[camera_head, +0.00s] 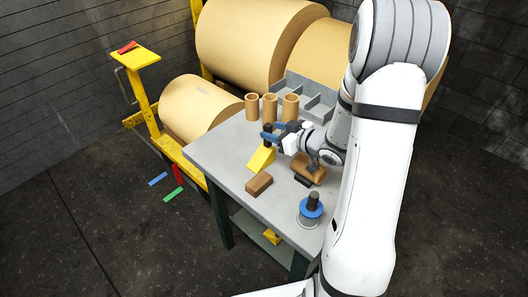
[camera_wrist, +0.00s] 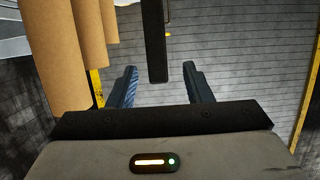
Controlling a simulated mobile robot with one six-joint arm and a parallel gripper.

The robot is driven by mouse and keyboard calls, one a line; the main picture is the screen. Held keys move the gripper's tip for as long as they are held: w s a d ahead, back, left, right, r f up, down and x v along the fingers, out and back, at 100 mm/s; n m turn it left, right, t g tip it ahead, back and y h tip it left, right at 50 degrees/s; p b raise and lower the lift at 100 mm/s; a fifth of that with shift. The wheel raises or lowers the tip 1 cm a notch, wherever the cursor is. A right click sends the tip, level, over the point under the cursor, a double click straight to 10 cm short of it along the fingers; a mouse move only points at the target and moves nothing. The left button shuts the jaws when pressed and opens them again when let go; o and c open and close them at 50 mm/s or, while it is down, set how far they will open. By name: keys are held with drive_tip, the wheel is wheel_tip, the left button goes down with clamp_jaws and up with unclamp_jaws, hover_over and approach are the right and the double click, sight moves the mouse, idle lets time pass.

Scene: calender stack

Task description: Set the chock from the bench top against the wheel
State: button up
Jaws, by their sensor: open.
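A dark upright bar (camera_wrist: 155,45) shows between the open fingers in the wrist view, with a gap on both sides. It appears to rise from the chock, like a handle, but the join is unclear. A second yellow piece (camera_head: 272,237) is on the lower shelf. No wheel can be clearly made out; the yellow stand's lower parts are partly hidden behind the bench.
Brown tubes (camera_head: 252,107) stand behind my gripper, also close at left in the wrist view (camera_wrist: 55,50). A brown block (camera_head: 259,184), a brush-like brown piece (camera_head: 309,169) and a blue spool (camera_head: 311,208) are on the bench. A yellow stand (camera_head: 140,85) and large rolls (camera_head: 255,40) are beyond.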

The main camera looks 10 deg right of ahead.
sight(264, 127)
drive_tip(key=p+x, duration=0.1)
drive_tip(key=x, duration=0.4)
drive_tip(key=shift+w+d+f, duration=0.1)
drive_tip(key=shift+c, duration=0.2)
clamp_jaws()
idle(0.5)
